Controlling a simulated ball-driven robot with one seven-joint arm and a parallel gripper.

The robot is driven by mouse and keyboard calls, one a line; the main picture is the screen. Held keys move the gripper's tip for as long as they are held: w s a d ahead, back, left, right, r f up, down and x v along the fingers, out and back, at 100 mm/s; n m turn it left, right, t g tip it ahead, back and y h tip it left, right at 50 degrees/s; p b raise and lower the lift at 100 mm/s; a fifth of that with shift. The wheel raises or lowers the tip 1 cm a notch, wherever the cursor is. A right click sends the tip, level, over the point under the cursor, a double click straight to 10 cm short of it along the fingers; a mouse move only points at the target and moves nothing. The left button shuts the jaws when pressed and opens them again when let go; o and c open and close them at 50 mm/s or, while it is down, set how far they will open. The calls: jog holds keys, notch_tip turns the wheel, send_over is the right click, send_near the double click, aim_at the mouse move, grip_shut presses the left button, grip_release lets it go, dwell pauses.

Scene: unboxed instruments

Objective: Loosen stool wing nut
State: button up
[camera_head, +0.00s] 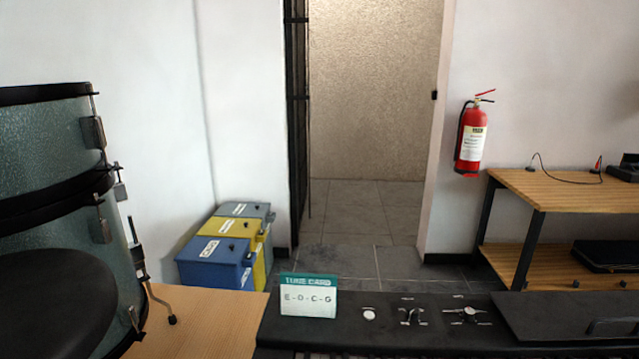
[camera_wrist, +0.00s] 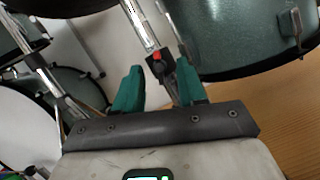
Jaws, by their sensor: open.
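My gripper (camera_wrist: 158,67) shows in the wrist view with its two green fingers open. A chrome tube (camera_wrist: 138,22) runs down from the top towards the gap between the fingertips. A black clamp fitting (camera_wrist: 160,66) with a small red part (camera_wrist: 156,55) shows at the tube's lower end, between the fingers in the picture. I cannot tell whether this fitting is the stool's wing nut, or whether the fingers touch it. In the head view a round black seat-like disc (camera_head: 45,305) is at the lower left, perhaps the stool. My gripper is not in the head view.
Teal drums (camera_head: 50,140) stand at the left, and a drum shell (camera_wrist: 235,35) is close to the right finger. A black console (camera_head: 400,335) with a card (camera_head: 308,296) lies in front. Bins (camera_head: 212,262), a wooden shelf (camera_head: 560,190) and a doorway are behind.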

jog(key=shift+p+v, duration=0.3)
jog(key=shift+v, duration=2.6)
